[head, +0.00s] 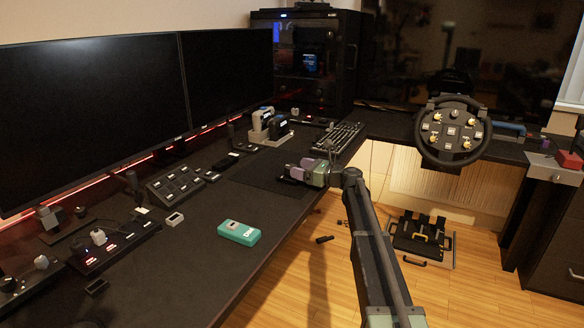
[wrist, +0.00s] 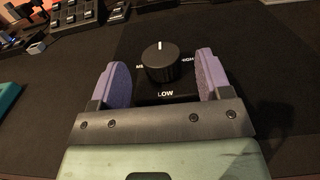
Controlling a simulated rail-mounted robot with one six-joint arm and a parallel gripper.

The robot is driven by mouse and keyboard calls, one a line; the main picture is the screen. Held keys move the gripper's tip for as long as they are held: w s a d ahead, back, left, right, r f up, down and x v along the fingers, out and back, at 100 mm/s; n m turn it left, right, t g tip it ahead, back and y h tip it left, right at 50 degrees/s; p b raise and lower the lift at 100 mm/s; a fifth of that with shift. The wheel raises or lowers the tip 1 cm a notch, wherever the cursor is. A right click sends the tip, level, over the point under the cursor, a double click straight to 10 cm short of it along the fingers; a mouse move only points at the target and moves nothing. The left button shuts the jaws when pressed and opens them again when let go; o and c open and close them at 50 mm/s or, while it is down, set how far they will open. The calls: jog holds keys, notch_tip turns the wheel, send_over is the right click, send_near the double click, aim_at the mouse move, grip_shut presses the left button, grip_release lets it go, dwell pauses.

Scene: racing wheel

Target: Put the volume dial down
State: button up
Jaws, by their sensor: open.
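The volume dial (wrist: 161,64) is a round black knob with a white pointer mark. It stands on a dark panel with the word LOW printed below it, HIGH at its right and a partly hidden label starting with M at its left. The mark points to the top of the wrist view. My gripper (wrist: 161,78) is open, with one purple finger on each side of the knob and a gap showing between each finger and the knob. In the head view my gripper (head: 297,171) is low over the black desk, and the dial is mostly hidden there.
A keyboard (head: 338,137) lies behind my gripper, and a grey and black object (head: 268,127) stands to the left of it. A teal box (head: 239,232) lies nearer on the desk. Two monitors (head: 90,115) line the back. A steering wheel (head: 453,132) is at the right.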

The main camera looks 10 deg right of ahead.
jog(key=v, duration=0.8)
dwell(1.4)
